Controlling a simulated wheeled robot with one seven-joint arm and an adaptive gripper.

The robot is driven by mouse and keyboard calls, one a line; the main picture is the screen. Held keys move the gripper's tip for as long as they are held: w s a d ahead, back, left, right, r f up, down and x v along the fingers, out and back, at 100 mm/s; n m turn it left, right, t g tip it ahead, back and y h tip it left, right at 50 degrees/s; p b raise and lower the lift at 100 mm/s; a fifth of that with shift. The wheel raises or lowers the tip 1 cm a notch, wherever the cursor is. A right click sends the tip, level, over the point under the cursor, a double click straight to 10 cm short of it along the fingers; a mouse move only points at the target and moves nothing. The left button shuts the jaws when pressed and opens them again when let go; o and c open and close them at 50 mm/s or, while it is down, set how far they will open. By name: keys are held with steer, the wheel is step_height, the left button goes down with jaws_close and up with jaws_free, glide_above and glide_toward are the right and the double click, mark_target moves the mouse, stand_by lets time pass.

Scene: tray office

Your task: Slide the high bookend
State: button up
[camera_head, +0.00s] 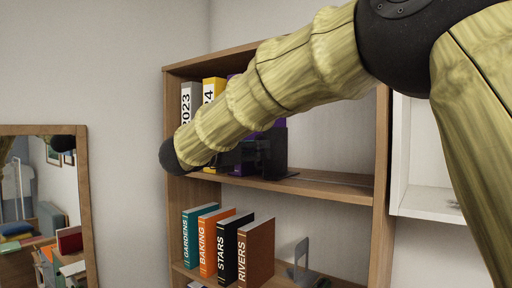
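The high bookend (276,152) is a black upright plate with a flat foot on the upper shelf, at the right end of the row of binders. My arm in its yellow-green sleeve crosses in front of the shelf from the upper right and ends at a dark joint at the left. Dark parts below the sleeve, just left of the bookend, seem to be my gripper (241,157). They blend with the dark bookend, so I cannot tell whether they touch it. The fingers cannot be made out.
A white binder (186,101), a yellow binder (209,90) and a purple one stand partly behind my arm. On the lower shelf are several books (228,249) and a grey bookend (299,258). The upper shelf (335,184) is clear right of the black bookend.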

steer(key=shift+w+f, duration=0.25)
steer(key=shift+w, duration=0.2)
steer(key=shift+s+d+r, duration=0.1)
steer(key=shift+s+r, duration=0.15)
steer(key=shift+s, duration=0.2)
jaws_close()
steer(key=shift+w, duration=0.1)
steer(key=shift+f, duration=0.2)
